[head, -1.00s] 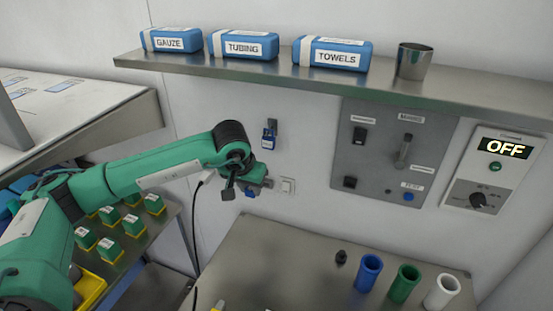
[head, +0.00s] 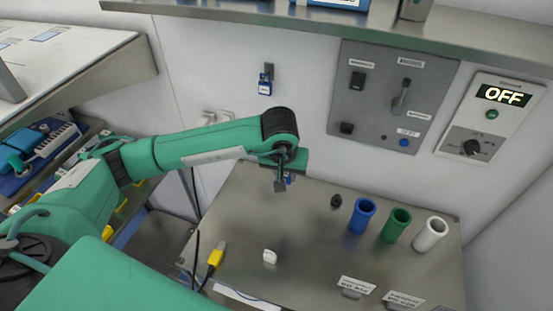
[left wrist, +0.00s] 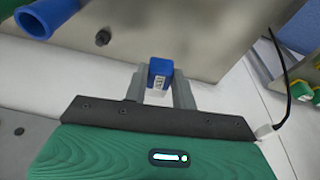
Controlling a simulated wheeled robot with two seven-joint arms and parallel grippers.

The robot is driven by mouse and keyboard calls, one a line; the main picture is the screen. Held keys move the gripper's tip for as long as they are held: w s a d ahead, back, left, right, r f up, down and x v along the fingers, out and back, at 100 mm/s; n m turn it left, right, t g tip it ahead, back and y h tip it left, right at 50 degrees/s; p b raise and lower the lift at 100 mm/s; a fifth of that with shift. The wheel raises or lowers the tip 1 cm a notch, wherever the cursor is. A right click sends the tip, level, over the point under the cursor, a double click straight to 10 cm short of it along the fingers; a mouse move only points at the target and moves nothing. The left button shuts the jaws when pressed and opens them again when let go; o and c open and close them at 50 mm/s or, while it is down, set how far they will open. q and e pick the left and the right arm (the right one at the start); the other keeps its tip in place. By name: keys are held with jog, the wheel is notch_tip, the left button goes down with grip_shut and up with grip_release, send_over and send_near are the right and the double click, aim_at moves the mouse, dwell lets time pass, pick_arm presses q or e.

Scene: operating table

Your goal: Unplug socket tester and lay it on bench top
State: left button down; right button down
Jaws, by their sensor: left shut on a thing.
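My left gripper (head: 282,180) is in front of the wall, over the back part of the steel bench top (head: 310,230) in the head view. It is shut on the socket tester, a small blue block with a white label, which shows between the fingers in the left wrist view (left wrist: 159,72). In the head view only a bit of blue (head: 289,178) shows beside the fingers. The tester is clear of the white wall sockets (head: 217,116), which are to the left. My right gripper is not in view.
A small white object (head: 270,257) and a yellow connector (head: 216,254) with a black cable lie nearer. The bench middle is mostly clear.

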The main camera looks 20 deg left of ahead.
pick_arm(q)
jog(key=shift+w+d+f+n+g+b, duration=0.1)
jog(key=shift+w+d+f+n+g, duration=0.3)
jog(key=shift+f, duration=1.85)
jog(key=shift+w+d+f+n+g+b, duration=0.15)
jog(key=shift+d+f+n+g, duration=0.45)
jog(key=shift+f, duration=1.65)
jog(key=shift+w+d+f+n+b, duration=0.15)
jog(key=shift+d+f, duration=0.65)
jog(key=shift+f, duration=1.45)
jog(key=shift+f+b, duration=0.55)
jog(key=shift+f, duration=1)
jog(key=c, duration=1.1)
grip_release()
jog(key=shift+o, duration=0.2)
jog(key=shift+r, duration=0.1)
notch_tip(320, 180, up, 14)
jog(key=s+b, duration=0.1)
jog(key=b, duration=0.3)
jog(key=shift+f, duration=0.2)
jog(key=shift+d, duration=0.15)
